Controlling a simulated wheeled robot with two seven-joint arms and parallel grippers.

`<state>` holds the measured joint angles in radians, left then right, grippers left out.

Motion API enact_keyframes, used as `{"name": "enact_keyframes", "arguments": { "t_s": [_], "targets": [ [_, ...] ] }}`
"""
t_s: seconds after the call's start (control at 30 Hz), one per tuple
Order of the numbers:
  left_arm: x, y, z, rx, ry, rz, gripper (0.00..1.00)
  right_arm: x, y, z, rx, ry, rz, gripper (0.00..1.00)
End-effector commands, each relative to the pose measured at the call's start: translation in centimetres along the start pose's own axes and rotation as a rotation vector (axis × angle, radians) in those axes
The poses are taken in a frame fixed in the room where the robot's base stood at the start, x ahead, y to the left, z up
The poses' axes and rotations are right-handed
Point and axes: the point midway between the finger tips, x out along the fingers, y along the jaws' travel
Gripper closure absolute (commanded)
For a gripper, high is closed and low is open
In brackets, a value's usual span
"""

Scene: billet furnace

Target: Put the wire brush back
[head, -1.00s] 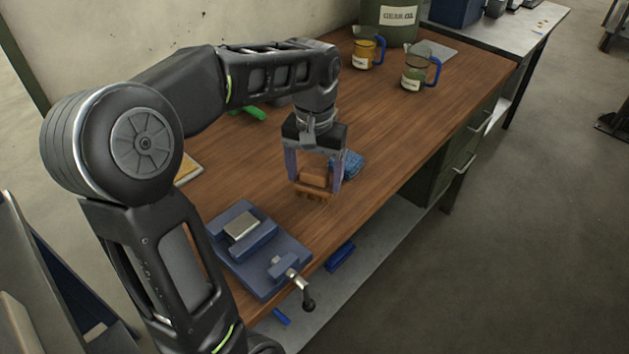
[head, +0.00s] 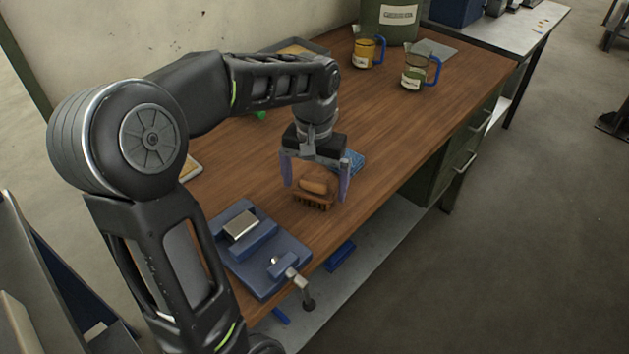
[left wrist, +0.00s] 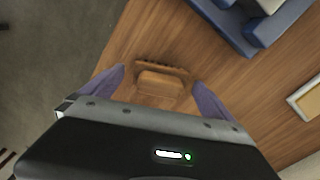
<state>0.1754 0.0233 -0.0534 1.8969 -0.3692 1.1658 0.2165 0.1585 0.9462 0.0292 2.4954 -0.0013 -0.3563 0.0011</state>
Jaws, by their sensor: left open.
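The wire brush (head: 314,193), brown with a block-like grip on top and bristles along one side, is on the wooden workbench (head: 400,120) near its front edge. My left gripper (head: 315,186) is open over the brush, with one purple-grey finger on each side of it. In the left wrist view the brush (left wrist: 160,84) sits between the two spread fingers, and a gap shows on either side. My right gripper is not in view.
A blue vise (head: 262,250) stands close by on the bench's front left. A blue cloth-like item (head: 351,161) lies just behind the gripper. The bench's middle is clear.

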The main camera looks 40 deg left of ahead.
Motion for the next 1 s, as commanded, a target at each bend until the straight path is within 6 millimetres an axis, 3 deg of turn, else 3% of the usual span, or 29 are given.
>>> {"name": "enact_keyframes", "arguments": {
  "t_s": [0.27, 0.57, 0.7, 0.77, 1.0],
  "targets": [
    [-1.0, 0.0, -0.1, 0.000, 0.002, 0.000, 0.02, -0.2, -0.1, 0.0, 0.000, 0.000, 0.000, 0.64],
    [-6.5, 0.1, -0.1, 0.001, 0.005, 0.001, 0.02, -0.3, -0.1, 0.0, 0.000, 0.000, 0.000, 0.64],
    [-9.8, 0.0, -0.1, 0.000, 0.003, 0.000, 0.02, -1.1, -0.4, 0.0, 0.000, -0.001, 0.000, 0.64],
    [-11.1, 0.0, 0.0, 0.000, 0.000, 0.000, 0.02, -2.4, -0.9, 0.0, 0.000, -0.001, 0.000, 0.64],
    [-12.4, 0.0, 0.0, 0.000, 0.000, 0.000, 0.02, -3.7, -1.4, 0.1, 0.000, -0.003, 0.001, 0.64]
  ]
}}
